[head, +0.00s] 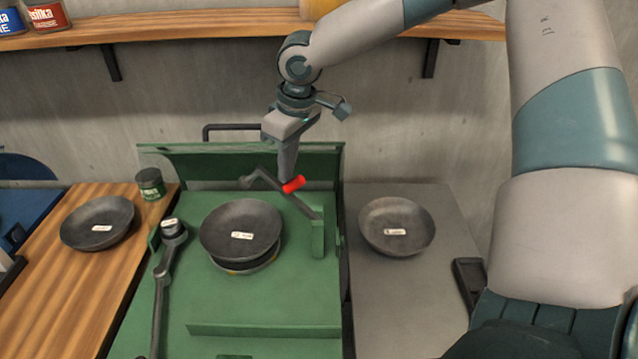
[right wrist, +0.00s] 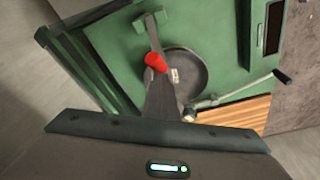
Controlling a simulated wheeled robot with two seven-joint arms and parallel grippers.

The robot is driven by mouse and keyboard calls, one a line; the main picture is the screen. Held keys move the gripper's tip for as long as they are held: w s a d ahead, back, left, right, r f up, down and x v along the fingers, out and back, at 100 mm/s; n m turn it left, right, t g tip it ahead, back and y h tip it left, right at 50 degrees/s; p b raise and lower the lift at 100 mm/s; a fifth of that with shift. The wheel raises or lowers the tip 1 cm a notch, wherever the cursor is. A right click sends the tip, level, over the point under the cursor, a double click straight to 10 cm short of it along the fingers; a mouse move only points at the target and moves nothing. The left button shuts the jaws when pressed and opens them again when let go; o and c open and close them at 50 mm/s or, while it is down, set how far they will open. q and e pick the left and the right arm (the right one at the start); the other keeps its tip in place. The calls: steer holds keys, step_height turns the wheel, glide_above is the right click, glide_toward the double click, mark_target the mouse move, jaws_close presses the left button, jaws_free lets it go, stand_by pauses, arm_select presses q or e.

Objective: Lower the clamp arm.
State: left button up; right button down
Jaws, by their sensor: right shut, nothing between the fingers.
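The clamp arm (head: 305,206) is a dark bent bar with a red grip (head: 293,184), joined to a green post (head: 318,235) right of the centre bowl. It stands raised at a slant. The centre bowl (head: 240,225) is dark, has a white label and sits on a round base on the green machine (head: 265,315). My right gripper (head: 287,172) is shut and empty, pointing down with its tips right at the red grip; whether they touch is unclear. In the right wrist view the red grip (right wrist: 156,62) lies just beyond the fingertips. My left gripper is not in view.
A jointed dark lever (head: 163,275) stands on the machine's left side. One bowl (head: 98,223) lies on the wooden counter near a green can (head: 150,184); another bowl (head: 396,226) is on the grey counter at right. A wooden shelf (head: 200,25) runs along the wall.

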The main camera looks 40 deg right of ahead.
steer(key=shift+w+a+f, duration=0.5)
steer(key=shift+w+a, duration=0.15)
